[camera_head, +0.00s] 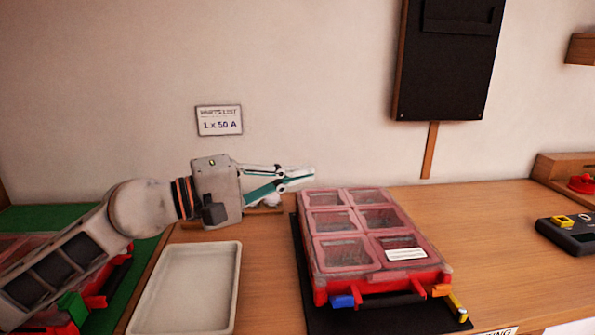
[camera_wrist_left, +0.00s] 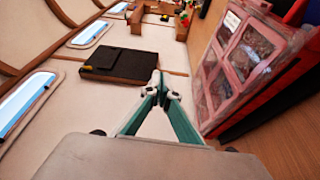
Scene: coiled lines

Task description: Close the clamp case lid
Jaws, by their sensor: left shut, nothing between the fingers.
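The clamp case (camera_head: 370,240) is a red case with a clear reddish lid over several compartments, on a black mat. Its lid lies flat over the body, and the front shows a black handle with a blue latch (camera_head: 342,301) and an orange latch (camera_head: 441,290). Whether the latches are fastened I cannot tell. My left gripper (camera_head: 312,174) is shut and empty, just behind and above the case's back left corner. In the left wrist view the gripper (camera_wrist_left: 157,82) points ahead, with the case (camera_wrist_left: 240,62) to its right. My right gripper is not in view.
A white tray (camera_head: 145,310) lies left of the case. Another red case stands on a green mat (camera_head: 133,262) at far left, partly behind my arm. A black meter (camera_head: 572,234) is at right. A black panel (camera_head: 450,65) hangs on the wall.

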